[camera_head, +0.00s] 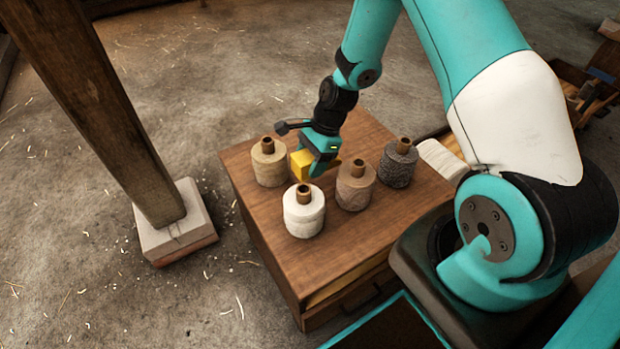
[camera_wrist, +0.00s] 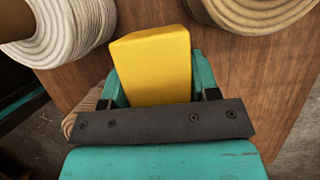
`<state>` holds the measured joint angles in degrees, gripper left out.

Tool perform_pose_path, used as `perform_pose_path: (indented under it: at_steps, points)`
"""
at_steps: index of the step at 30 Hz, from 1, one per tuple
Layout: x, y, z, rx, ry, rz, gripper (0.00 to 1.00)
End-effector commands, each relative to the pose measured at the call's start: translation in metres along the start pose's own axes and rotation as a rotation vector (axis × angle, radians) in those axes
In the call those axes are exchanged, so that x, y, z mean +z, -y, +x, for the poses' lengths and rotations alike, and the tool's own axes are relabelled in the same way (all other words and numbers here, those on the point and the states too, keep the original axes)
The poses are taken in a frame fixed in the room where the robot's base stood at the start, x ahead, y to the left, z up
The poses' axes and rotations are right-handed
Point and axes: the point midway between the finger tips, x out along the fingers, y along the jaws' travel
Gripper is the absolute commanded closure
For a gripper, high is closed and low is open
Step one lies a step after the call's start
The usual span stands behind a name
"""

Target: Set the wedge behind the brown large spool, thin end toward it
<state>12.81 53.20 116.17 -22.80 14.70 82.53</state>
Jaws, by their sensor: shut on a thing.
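The brown large spool (camera_head: 355,187) stands upright on the wooden cabinet top, to the right of my gripper in the head view. A brown wound edge (camera_wrist: 84,105) at the left of my gripper in the wrist view may be the same spool; most of it is hidden. My gripper (camera_head: 318,160) is shut on the yellow wedge (camera_head: 300,164), between the spools. In the wrist view the wedge (camera_wrist: 150,60) sits between the two teal fingers. I cannot tell which end is thin, or whether it touches the cabinet top.
A tan spool (camera_head: 269,164) stands left of the wedge, a white spool (camera_head: 304,215) in front, and a dark grey spool (camera_head: 398,166) at the right. The cabinet top (camera_head: 345,248) is bare near its front corner. A wooden post (camera_head: 110,120) stands on the floor at left.

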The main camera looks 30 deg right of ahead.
Motion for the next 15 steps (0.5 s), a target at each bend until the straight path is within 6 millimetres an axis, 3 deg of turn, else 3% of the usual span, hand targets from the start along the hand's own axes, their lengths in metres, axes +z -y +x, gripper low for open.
perform_pose_path:
  at_steps: [15]
  points:
    - [-0.020, 0.001, 0.049, -0.001, 0.000, -0.001, 0.73]
